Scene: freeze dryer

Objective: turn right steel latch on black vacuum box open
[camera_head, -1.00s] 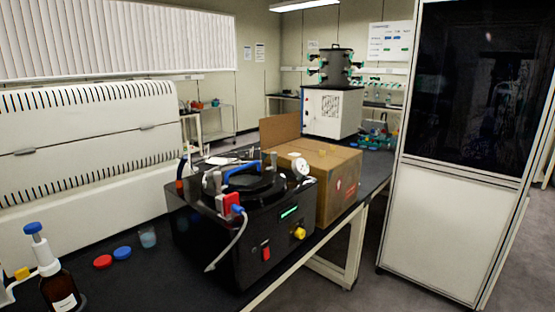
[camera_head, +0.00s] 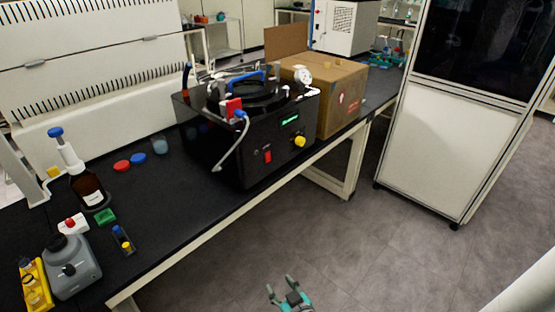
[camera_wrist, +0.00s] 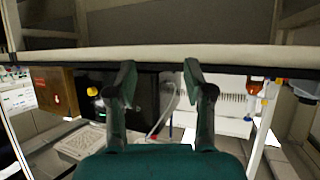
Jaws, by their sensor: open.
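The black vacuum box (camera_head: 225,145) stands on the dark bench, with a round black lid, a blue handle (camera_head: 248,79) and a white dial gauge (camera_head: 302,75) on top. Small steel-looking parts sit around the lid. The right latch is too small to make out for sure in the head view. My gripper (camera_head: 280,284) is open and empty, low in front of the bench and well apart from the box. In the wrist view my gripper (camera_wrist: 159,68) shows its two fingers spread, with the black box (camera_wrist: 145,92) beyond, seen upside down. The box's top is hidden there.
A cardboard box (camera_head: 342,95) stands close to the vacuum box's right side. A brown bottle (camera_head: 88,190), a red cap (camera_head: 122,165) and a beaker (camera_head: 160,145) stand to its left. A tall white cabinet (camera_head: 430,140) is at the right. The floor before the bench is clear.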

